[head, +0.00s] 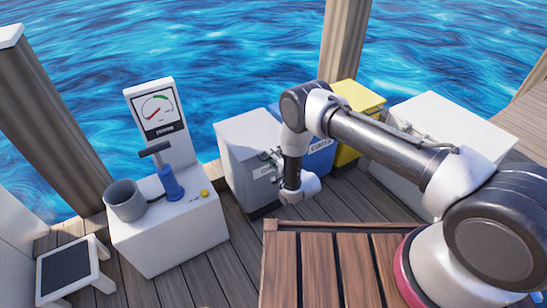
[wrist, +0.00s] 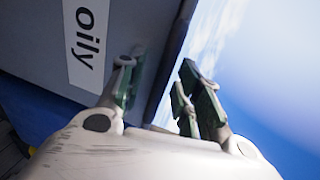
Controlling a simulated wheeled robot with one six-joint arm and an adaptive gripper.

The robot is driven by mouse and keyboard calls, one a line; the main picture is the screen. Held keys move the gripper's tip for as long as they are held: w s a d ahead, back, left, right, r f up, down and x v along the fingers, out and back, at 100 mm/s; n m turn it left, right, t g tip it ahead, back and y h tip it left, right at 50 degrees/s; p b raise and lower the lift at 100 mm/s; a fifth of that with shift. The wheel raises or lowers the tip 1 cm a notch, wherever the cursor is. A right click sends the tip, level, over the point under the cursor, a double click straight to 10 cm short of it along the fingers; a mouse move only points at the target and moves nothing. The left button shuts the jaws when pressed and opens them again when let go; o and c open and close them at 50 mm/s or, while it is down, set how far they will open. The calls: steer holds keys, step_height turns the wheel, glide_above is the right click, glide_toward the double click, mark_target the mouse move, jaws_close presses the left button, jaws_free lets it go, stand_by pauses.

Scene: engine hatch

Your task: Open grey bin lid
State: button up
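The grey bin (head: 240,180) stands on the deck left of the blue bin, and its pale grey lid (head: 242,130) looks shut. My gripper (head: 268,160) is at the upper front of this bin, near its right side. Nothing is visibly clamped. I cannot tell whether a finger touches the lid.
A blue bin (head: 322,160) and a yellow bin (head: 358,98) stand to the right, partly behind my arm. A white box (head: 455,120) is farther right. A slatted wooden hatch (head: 320,265) lies in front. A white pump unit (head: 175,240) with a gauge stands left, beside a small stool (head: 68,265).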

jaws_close()
